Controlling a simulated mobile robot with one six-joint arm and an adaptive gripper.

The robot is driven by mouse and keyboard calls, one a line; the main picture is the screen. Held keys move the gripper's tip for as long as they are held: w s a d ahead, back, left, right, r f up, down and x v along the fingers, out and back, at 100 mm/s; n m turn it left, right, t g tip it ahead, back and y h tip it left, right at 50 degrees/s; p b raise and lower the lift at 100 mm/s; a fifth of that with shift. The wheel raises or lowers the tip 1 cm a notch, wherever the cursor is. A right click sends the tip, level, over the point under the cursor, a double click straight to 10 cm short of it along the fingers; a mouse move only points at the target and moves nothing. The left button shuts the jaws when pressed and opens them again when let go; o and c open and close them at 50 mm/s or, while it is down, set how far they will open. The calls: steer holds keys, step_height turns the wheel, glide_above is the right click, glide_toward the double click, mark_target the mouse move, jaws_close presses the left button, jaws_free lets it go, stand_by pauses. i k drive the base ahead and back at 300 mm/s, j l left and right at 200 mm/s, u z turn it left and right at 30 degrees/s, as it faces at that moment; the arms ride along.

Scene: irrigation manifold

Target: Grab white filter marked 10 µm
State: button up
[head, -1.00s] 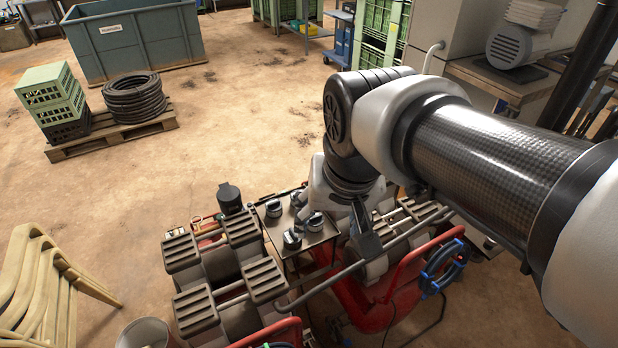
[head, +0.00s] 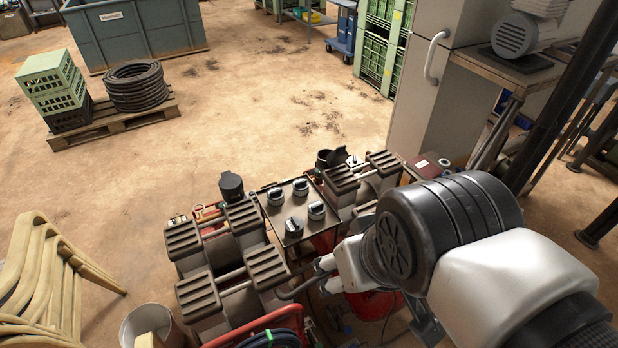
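I cannot make out a white filter marked 10 µm, and no such marking is readable in the head view. Several dark, grey-topped knob-like pieces (head: 294,227) stand on a flat metal plate (head: 272,213) between two dark ribbed frames. My arm reaches in from the lower right and covers the area right of the plate. A dark part of my gripper (head: 426,322) shows below the wrist, right of the plate. Its fingertips are mostly hidden, so I cannot tell whether it is open or holds anything.
A dark canister (head: 231,187) stands left of the plate, and another dark container (head: 331,158) behind it. A red box (head: 427,166) lies at the right. A bucket (head: 146,325) and stacked chairs (head: 45,265) are at lower left.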

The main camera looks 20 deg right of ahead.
mark_target(315, 209)
steer(key=l, duration=0.4)
steer(key=k+l+u, duration=0.15)
steer(key=l, duration=0.25)
steer(key=k+l, duration=0.1)
steer(key=l, duration=0.3)
steer(key=l+u, duration=0.1)
steer(key=l, duration=0.3)
steer(key=i+l+u, duration=0.1)
steer(key=i+l, duration=0.15)
steer(key=i, duration=0.15)
